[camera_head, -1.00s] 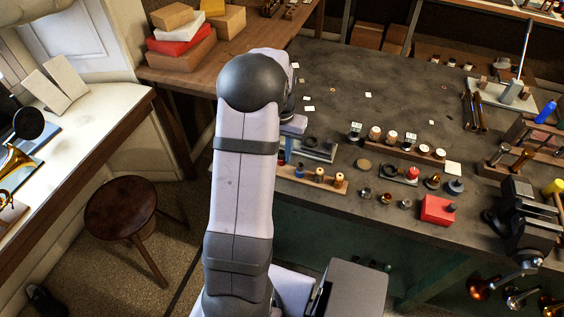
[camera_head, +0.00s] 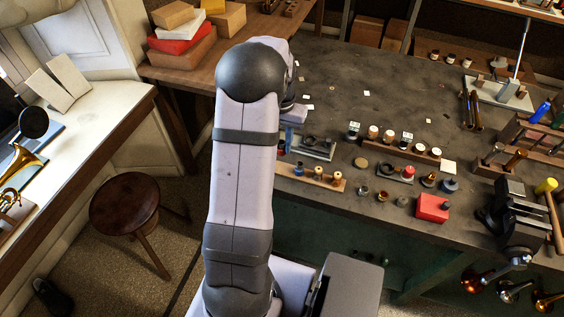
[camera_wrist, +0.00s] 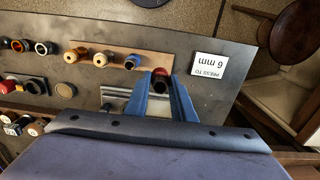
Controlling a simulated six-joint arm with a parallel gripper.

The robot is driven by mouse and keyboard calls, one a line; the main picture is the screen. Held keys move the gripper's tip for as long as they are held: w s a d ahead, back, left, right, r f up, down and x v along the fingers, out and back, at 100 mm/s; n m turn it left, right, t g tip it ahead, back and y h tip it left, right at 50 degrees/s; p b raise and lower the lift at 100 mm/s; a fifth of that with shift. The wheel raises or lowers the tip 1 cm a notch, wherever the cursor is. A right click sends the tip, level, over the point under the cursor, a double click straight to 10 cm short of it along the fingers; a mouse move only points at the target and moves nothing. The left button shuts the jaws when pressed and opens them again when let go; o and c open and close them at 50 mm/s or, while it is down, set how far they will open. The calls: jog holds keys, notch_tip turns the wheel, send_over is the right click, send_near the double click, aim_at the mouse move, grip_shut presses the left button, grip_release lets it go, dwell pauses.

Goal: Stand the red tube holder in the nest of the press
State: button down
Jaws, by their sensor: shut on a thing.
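In the wrist view my gripper (camera_wrist: 163,78) has its two blue fingers shut on the red tube holder (camera_wrist: 160,72). Its red rim and dark opening show between the fingertips; the rest is hidden by the fingers. The grey press (camera_wrist: 112,96) lies just left of the fingers, partly hidden behind the left finger. In the head view the press (camera_head: 318,148) sits near the bench's front left, with a dark ring-shaped part on it. There my arm hides most of the gripper and the holder. I cannot tell the height of the holder above the bench.
A card reading "PRESS TO 6 mm" (camera_wrist: 220,68) lies right of the fingers. A wooden rack (camera_head: 322,178) with small fittings stands in front of the press. A red box (camera_head: 432,207) and a vise (camera_head: 515,215) are farther right.

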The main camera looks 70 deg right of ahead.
jog(key=shift+d, duration=0.15)
jog(key=s+d+r+p, duration=0.1)
jog(key=s+d+p, duration=0.4)
jog(key=d, duration=0.7)
jog(key=shift+s, duration=0.55)
jog(key=shift+d+r, duration=0.1)
jog(key=shift+r, duration=0.05)
jog(key=shift+f+b, duration=1.4)
jog(key=shift+f, duration=1.05)
jog(key=shift+f+b, duration=0.7)
jog(key=shift+f, duration=0.5)
jog(key=c, duration=1.1)
grip_release()
